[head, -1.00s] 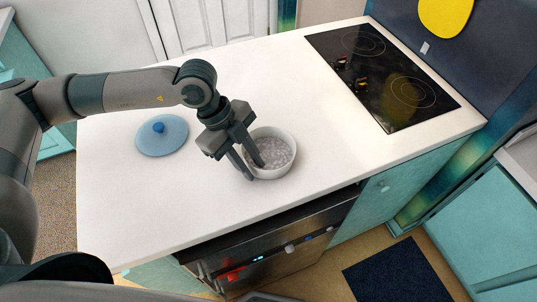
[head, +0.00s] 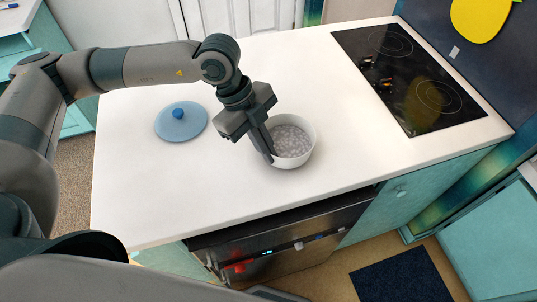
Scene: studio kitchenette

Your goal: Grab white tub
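The white tub (head: 308,152) is a round bowl-like container standing upright on the white counter, with grey-white pebbly contents inside. My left gripper (head: 268,150) comes down from above at the tub's left side. Its fingers are close together at the left part of the rim and look shut on the tub's wall; they cover a small part of that rim. A blue round lid (head: 195,123) with a darker blue knob lies on the counter left of the tub. My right gripper is not in view.
The white counter (head: 150,200) is clear around the tub and lid. A black cooktop (head: 405,85) is set into it at the right. A dark oven or dishwasher front (head: 290,240) is below the front edge. A dark mat (head: 402,275) lies on the floor.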

